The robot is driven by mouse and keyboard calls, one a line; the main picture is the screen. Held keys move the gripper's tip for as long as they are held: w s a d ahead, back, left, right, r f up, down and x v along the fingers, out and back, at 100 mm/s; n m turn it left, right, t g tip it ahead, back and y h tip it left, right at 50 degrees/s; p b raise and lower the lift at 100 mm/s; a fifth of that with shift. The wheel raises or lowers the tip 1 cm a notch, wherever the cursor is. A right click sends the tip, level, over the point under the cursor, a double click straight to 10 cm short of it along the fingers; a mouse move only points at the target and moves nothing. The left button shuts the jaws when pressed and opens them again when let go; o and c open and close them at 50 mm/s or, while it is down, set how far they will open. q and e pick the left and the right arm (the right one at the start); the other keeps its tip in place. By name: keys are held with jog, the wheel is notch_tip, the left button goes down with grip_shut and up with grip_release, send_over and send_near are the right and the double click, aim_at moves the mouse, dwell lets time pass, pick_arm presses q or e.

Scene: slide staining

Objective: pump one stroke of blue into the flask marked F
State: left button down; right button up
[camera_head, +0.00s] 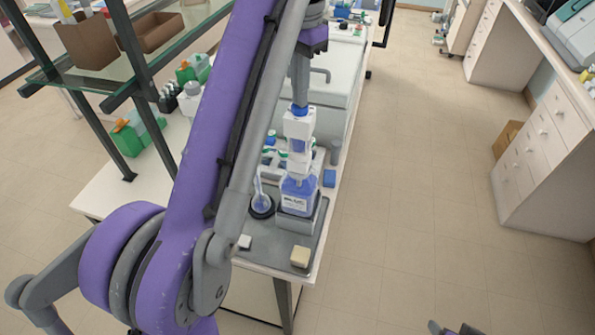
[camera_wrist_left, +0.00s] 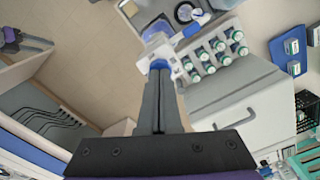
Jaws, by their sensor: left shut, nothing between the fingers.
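The pump bottle (camera_head: 298,200) holds blue liquid and stands on a grey block at the front of the bench, with a white dispenser head (camera_head: 299,128) above it. My left gripper (camera_head: 300,102) is shut and empty, pointing down at the blue cap on top of the dispenser. In the left wrist view its fingertips (camera_wrist_left: 160,72) are at that blue cap (camera_wrist_left: 160,63); I cannot tell whether they touch. A small flask (camera_head: 259,190) with blue in it stands in a black ring left of the bottle; its mark is not legible. A dark part at the bottom edge may be my right gripper (camera_head: 455,328).
A grey tray (camera_head: 271,247) lies under the bottle, with a beige block (camera_head: 300,256) near its front. Capped vials (camera_wrist_left: 215,50) stand in a rack behind the bottle. A glass shelf (camera_head: 200,22) stands at the left.

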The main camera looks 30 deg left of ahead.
pick_arm(q)
jog(key=shift+f+b, duration=0.6)
jog(key=shift+f, duration=0.85)
jog(key=shift+r, duration=0.1)
pick_arm(e)
jog(key=shift+s+f, duration=0.2)
jog(key=shift+f, duration=0.25)
jog(key=shift+s+f, duration=0.2)
jog(key=shift+f, duration=0.25)
jog(key=shift+r, duration=0.15)
jog(key=shift+w+r, duration=0.1)
pick_arm(q)
jog(key=shift+r+p, duration=1.85)
jog(key=shift+r, duration=0.65)
jog(key=shift+w+f, duration=0.1)
jog(key=shift+w, duration=0.05)
pick_arm(e)
jog(key=r, duration=0.1)
jog(key=w+r, duration=0.1)
jog(key=r, duration=0.1)
jog(key=w+r, duration=0.1)
jog(key=shift+w+r, duration=0.25)
jog(key=shift+r, duration=0.1)
pick_arm(q)
jog(key=shift+s, duration=0.2)
pick_arm(e)
jog(key=shift+s, duration=0.15)
